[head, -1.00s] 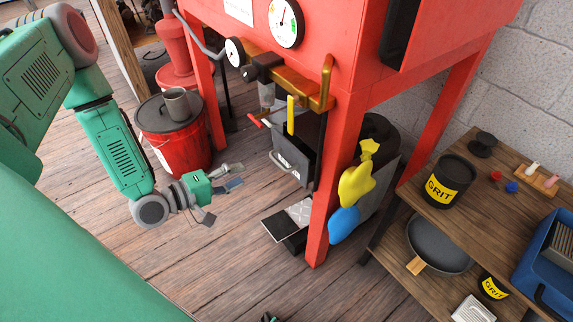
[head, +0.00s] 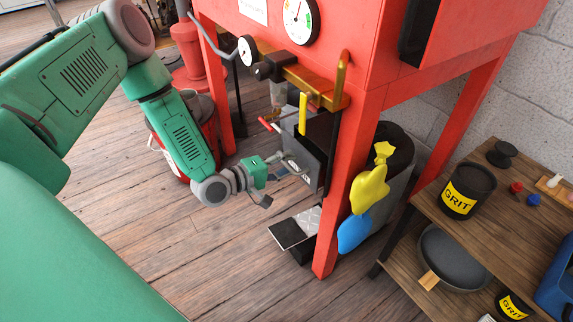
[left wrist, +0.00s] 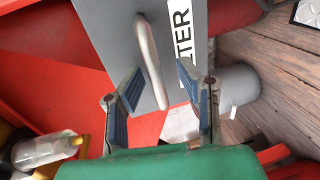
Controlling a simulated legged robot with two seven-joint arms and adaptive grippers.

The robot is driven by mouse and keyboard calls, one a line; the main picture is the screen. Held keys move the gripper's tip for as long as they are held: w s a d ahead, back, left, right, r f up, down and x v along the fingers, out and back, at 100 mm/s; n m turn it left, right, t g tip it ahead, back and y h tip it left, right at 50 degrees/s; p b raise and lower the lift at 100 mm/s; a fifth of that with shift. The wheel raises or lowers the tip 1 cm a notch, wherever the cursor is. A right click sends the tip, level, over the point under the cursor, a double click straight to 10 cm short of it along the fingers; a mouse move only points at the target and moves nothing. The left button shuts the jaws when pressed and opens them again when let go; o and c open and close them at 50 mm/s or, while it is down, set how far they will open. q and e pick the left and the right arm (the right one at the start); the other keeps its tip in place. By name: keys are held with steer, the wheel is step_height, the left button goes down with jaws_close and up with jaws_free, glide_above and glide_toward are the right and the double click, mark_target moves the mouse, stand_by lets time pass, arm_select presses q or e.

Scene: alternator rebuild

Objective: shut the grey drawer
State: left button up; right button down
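The grey drawer (head: 314,155) stands out under the red cabinet in the head view, its dark inside visible from above. In the left wrist view its grey front (left wrist: 113,32) carries a pale bar handle (left wrist: 150,62) and a white label (left wrist: 187,38) ending in "LTER". My left gripper (head: 284,170) is in front of the drawer, fingers pointing at it. In the left wrist view its two blue-padded fingers (left wrist: 160,82) are apart, with the handle's end between them in the picture. Contact cannot be told. My right gripper is not in view.
A pedal plate (head: 296,228) is below. A red bucket (head: 168,158) is behind my left arm. A wooden shelf (head: 440,225) stands right.

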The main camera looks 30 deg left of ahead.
arm_select(q)
steer(key=shift+d, duration=0.1)
jaws_close()
steer(key=x, duration=0.2)
steer(key=b+x, duration=0.1)
steer(key=shift+w+d+r, duration=0.1)
steer(key=shift+w+r, duration=0.1)
jaws_free()
steer(key=shift+s+r, duration=0.1)
glide_toward(298, 160)
steer(key=shift+v, duration=1.2)
